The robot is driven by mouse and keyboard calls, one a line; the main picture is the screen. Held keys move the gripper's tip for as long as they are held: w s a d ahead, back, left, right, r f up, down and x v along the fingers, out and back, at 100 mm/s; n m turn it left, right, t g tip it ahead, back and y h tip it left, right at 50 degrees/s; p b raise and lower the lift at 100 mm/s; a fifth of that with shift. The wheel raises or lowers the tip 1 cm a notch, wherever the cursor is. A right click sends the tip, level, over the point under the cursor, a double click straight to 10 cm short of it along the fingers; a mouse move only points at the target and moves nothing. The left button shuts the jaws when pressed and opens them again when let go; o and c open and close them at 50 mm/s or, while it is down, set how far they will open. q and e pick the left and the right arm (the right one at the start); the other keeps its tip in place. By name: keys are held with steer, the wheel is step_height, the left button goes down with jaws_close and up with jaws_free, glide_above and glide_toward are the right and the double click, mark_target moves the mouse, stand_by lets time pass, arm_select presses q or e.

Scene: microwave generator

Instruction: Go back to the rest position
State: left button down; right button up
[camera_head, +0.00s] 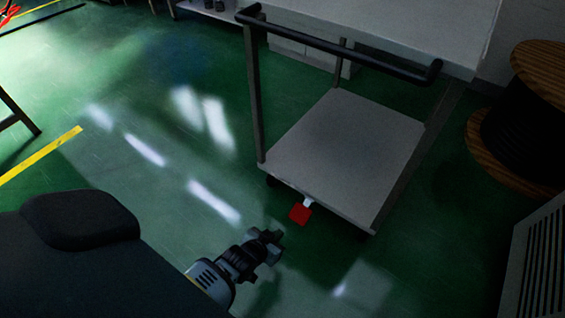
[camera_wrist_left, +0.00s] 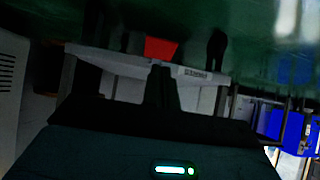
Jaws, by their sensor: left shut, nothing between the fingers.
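My left gripper (camera_head: 268,243) shows low in the middle of the head view, above the green floor and in front of the cart. Its fingers are shut and nothing is between them. In the left wrist view, the dark fingers (camera_wrist_left: 161,88) are together at the centre, with the cart's light edge and a red piece beyond them. My right gripper is in neither view.
A grey cart (camera_head: 345,140) with a black handle (camera_head: 340,48) stands ahead, with a red piece (camera_head: 300,213) at its lower shelf's near edge. A wooden cable spool (camera_head: 540,70) and a vented grey box (camera_head: 540,265) are at right. Open green floor (camera_head: 140,190) lies left.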

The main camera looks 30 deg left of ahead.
arm_select(q)
steer(key=shift+s+r, duration=0.15)
steer(key=shift+s, duration=0.45)
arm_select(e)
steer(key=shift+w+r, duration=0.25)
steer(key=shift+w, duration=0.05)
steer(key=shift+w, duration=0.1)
